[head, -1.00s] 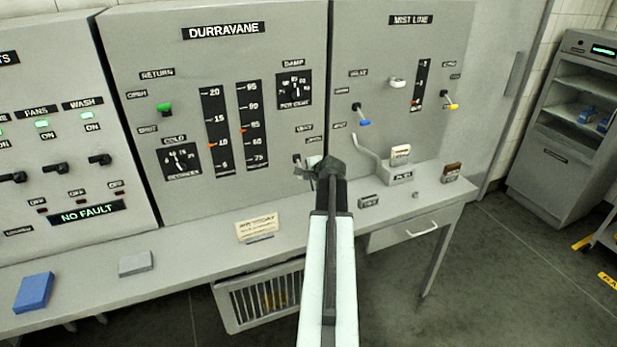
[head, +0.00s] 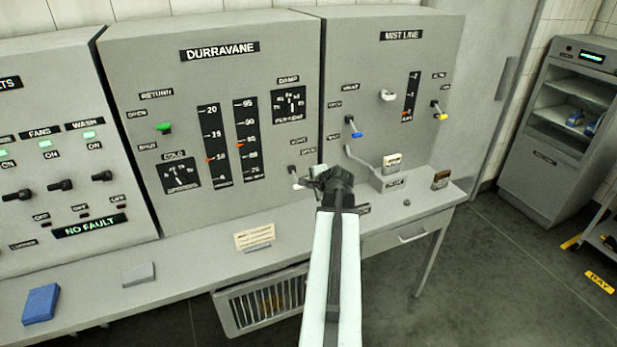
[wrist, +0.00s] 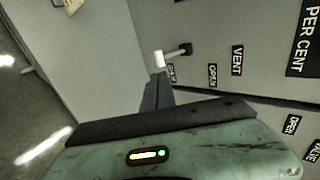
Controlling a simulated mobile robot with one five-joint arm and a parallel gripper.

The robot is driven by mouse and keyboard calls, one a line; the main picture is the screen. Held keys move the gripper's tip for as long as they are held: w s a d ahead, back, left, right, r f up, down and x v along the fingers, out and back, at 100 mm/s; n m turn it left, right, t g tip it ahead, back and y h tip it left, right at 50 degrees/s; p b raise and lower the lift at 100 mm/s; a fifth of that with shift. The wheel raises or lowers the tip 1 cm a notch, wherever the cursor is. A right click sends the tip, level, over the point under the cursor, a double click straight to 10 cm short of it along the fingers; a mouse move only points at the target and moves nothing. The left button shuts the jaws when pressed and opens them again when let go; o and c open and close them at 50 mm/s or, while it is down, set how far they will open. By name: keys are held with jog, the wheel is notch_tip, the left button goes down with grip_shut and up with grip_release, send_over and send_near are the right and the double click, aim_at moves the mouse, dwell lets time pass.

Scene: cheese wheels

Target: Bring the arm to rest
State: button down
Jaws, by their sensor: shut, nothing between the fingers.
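My arm reaches up and forward from the bottom of the head view, over the shelf in front of the Durravane panel (head: 215,85). My gripper (head: 318,180) is shut and empty. In the head view it appears just right of the white-tipped vent lever (head: 295,178). In the wrist view my gripper (wrist: 157,90) points toward the white-tipped vent lever (wrist: 160,60). I cannot tell whether the fingertips touch the lever.
The Mist Line panel (head: 390,70) stands to the right, with a bent handle (head: 362,160). Open floor (head: 500,270) lies at right.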

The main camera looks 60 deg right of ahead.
jog(key=p+v, duration=0.1)
jog(key=v, duration=0.3)
jog(key=shift+s, duration=0.15)
